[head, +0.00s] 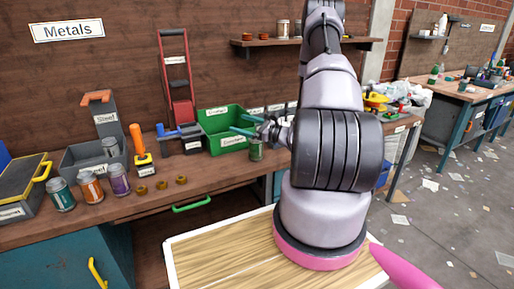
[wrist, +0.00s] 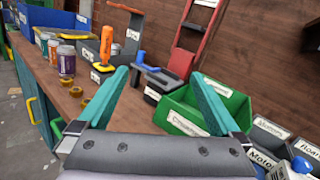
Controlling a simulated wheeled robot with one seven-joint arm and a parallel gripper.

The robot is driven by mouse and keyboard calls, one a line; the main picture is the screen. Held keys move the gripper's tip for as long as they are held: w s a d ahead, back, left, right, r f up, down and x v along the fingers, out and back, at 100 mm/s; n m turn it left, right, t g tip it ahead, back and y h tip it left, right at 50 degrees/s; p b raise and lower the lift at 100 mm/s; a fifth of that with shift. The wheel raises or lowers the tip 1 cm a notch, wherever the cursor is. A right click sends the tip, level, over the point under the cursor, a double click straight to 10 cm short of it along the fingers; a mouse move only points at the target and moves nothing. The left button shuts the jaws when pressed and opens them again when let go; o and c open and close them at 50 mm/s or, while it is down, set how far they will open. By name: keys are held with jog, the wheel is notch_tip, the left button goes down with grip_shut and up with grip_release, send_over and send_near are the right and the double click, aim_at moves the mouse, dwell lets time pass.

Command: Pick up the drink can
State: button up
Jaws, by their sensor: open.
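Several small cans stand on the bench. A teal can (head: 62,195), an orange can (head: 91,187) and a purple can (head: 119,180) stand in a row at the left. I cannot tell by label which is the drink can. My gripper is open and empty, above the bench and pointing left. In the wrist view its teal fingers (wrist: 160,76) are spread with nothing between them. The purple can (wrist: 67,61) shows beyond them; the dark green can is not clearly visible there.
A green bin (head: 222,122) stands behind my gripper. A grey bin (head: 85,158) holding a grey can, an orange-handled tool (head: 138,140) and several brass rings (head: 161,185) occupy the bench's left. A red frame (head: 176,75) leans on the wall.

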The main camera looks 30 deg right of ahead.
aim_at(255, 146)
jog(key=s+d+f+m+t+h, duration=0.1)
jog(key=d+f+m+t+h, duration=0.1)
jog(key=d+f+m+h, duration=0.45)
jog(key=s+d+f+m+t+h, duration=0.1)
jog(key=d+f+m+h, duration=0.2)
jog(key=f, duration=0.7)
jog(key=shift+n, duration=0.45)
jog(key=w, duration=1)
jog(key=shift+w, duration=0.2)
jog(key=c, duration=1.2)
jog(key=shift+o, duration=0.2)
jog(key=shift+r, duration=0.15)
